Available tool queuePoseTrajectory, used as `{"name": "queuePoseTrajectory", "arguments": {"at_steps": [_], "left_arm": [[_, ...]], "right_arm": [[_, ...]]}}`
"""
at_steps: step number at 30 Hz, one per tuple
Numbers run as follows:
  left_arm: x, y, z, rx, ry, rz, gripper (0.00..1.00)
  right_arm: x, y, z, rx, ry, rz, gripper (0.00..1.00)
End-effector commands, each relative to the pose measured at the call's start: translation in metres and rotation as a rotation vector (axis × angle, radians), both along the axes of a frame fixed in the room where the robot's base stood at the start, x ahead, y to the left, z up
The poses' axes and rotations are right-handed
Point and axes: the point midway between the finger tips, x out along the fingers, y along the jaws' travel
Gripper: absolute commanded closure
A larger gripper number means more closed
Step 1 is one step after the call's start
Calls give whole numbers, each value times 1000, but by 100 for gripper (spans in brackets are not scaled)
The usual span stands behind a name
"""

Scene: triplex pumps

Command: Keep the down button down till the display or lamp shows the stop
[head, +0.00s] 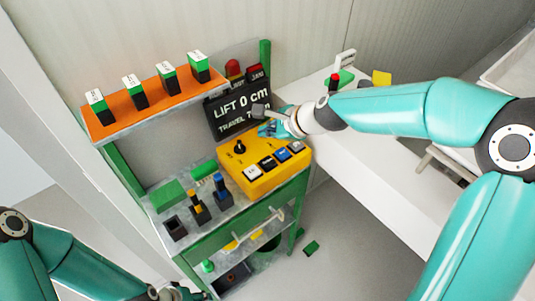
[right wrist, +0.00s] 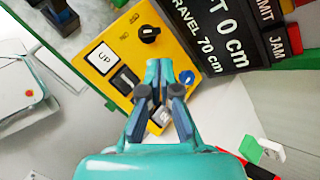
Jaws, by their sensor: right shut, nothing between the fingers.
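The yellow control box (head: 250,182) stands on the grey cart top, with a knob and a row of square buttons. In the right wrist view a white button (right wrist: 102,57) reads UP; a dark button (right wrist: 125,80) sits beside it, its lettering unreadable. I cannot confirm which is the down button. The display (head: 238,108) reads LIFT 0 cm and TRAVEL 70 cm. A red lamp (head: 233,68) stands above it, near the LIMIT and JAM labels. My right gripper (head: 266,129) is shut and empty over the box; contact is unclear. My left gripper (head: 178,293) barely shows at the bottom edge.
An orange shelf (head: 150,107) with several green, black and white blocks is behind at left. Small upright parts, including a blue-topped one (head: 221,190), stand left of the box. A white bench (head: 375,150) lies right, under my right arm. A green piece (head: 311,247) lies on the floor.

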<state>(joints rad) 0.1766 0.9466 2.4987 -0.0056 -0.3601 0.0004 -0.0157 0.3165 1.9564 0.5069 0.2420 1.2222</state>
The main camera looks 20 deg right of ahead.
Motion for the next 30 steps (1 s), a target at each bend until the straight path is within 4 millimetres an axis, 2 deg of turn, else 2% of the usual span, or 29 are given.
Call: {"name": "queuePoseTrajectory", "arguments": {"at_steps": [14, 20, 30], "left_arm": [[0, 0, -5, 0, 0, 0, 48], [0, 0, -23, 0, 0, 0, 48], [0, 0, -70, 0, 0, 0, 48]], "right_arm": [[-3, -11, -5, 2, 2, -23, 100], [-3, -11, -23, 2, 2, -24, 100], [-3, -11, -68, 1, 2, -22, 100]]}}
